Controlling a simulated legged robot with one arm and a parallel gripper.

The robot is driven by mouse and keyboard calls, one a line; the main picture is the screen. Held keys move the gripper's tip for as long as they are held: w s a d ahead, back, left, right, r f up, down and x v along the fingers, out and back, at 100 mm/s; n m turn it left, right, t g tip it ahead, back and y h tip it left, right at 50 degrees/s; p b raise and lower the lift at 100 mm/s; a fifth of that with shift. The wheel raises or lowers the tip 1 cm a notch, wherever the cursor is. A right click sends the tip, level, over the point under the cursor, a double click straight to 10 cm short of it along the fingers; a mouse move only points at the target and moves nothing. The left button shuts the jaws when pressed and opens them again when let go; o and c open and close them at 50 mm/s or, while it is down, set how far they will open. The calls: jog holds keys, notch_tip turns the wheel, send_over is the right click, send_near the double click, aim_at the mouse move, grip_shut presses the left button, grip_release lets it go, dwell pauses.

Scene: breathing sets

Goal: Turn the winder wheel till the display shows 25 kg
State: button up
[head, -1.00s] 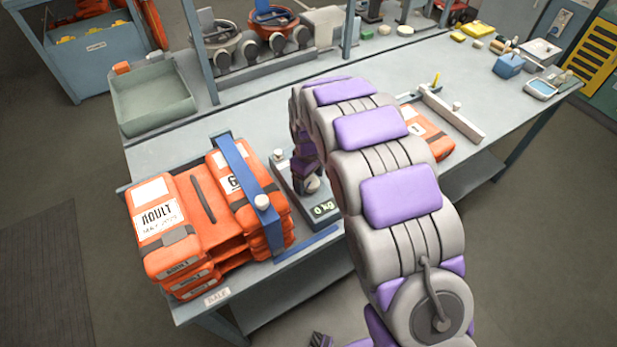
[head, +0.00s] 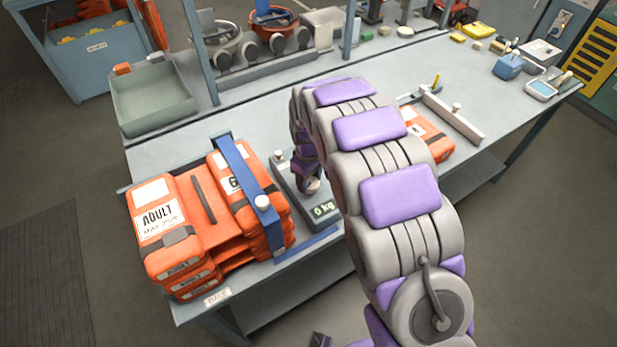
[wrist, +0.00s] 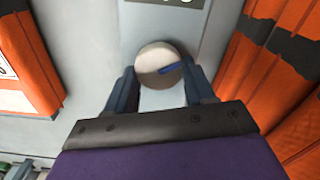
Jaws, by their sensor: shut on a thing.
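The winder wheel (wrist: 158,66) is a round pale knob with a blue mark, on a grey unit on the bench. In the wrist view my gripper (wrist: 160,85) has a finger on each side of the wheel and is shut on it. The blue mark points to the right and slightly up. In the head view the display (head: 323,210) on the front of the grey unit reads 0 kg. The wheel is mostly hidden there behind my gripper (head: 308,184). In the wrist view only the display's edge (wrist: 170,2) shows.
Orange life jackets (head: 205,215) are stacked left of the unit under a blue bar (head: 244,172). Another orange pack (head: 432,138) lies to the right, beside a pale bar (head: 452,112). A green-grey tray (head: 152,98) sits at the back left.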

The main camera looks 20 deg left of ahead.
jog(key=shift+r+m, duration=0.1)
jog(key=shift+m, duration=0.2)
jog(key=m+p, duration=0.1)
jog(key=m, duration=0.1)
jog(key=m+p, duration=0.2)
jog(key=shift+w+d+m, duration=0.15)
jog(key=shift+m, duration=0.25)
jog(key=m+p, duration=0.2)
jog(key=m, duration=0.2)
jog(key=shift+m, duration=0.7)
jog(key=o, duration=1)
jog(key=shift+o, duration=0.2)
